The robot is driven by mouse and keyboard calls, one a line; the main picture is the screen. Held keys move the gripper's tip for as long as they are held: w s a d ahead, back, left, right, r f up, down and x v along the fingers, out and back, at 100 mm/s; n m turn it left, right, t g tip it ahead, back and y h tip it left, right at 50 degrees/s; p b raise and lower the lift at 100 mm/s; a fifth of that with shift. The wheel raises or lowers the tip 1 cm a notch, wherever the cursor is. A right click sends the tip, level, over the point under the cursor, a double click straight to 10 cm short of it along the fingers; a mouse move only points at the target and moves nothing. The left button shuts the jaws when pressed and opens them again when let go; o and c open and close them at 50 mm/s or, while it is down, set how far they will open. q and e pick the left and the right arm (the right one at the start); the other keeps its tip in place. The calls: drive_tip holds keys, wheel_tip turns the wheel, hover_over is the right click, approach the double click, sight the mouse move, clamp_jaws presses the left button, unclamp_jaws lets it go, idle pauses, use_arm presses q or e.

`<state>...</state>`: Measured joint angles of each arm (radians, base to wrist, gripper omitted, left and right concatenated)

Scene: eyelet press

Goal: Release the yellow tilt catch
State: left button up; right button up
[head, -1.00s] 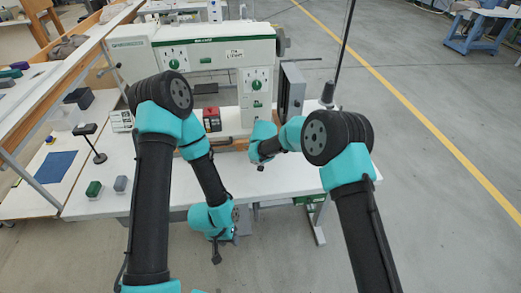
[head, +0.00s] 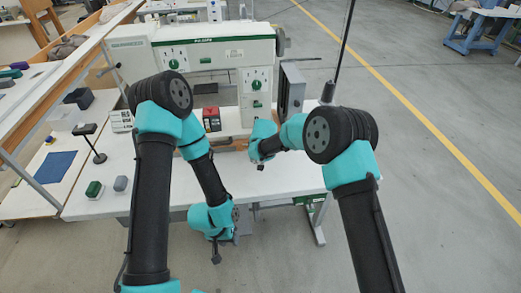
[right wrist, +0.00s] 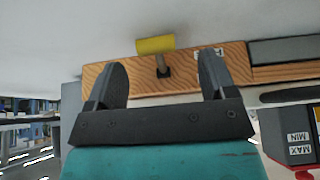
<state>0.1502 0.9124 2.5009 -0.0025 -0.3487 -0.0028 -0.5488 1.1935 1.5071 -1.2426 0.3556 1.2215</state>
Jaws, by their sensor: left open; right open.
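The yellow tilt catch (right wrist: 156,44) shows in the right wrist view as a yellow block on a short metal stem, on a wooden strip (right wrist: 120,74) with a small label. My right gripper (right wrist: 161,80) is open, and the catch is beyond its fingertips, between them in the picture. The gap to it is hard to judge. In the head view my right gripper (head: 260,165) is at the machine's front, and the catch cannot be made out there. My left gripper (head: 216,255) is open and hangs low in front of the table edge, small in the picture.
The pale eyelet press (head: 205,50) stands at the back of the white table (head: 285,185). A red box (head: 211,119) is by its base. Green (head: 94,189) and grey (head: 120,183) blocks and a small black stand (head: 98,157) are at the left. The table's right front is clear.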

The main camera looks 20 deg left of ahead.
drive_tip(key=v, duration=1.6)
drive_tip(key=shift+w+d, duration=0.1)
drive_tip(key=shift+d, duration=0.05)
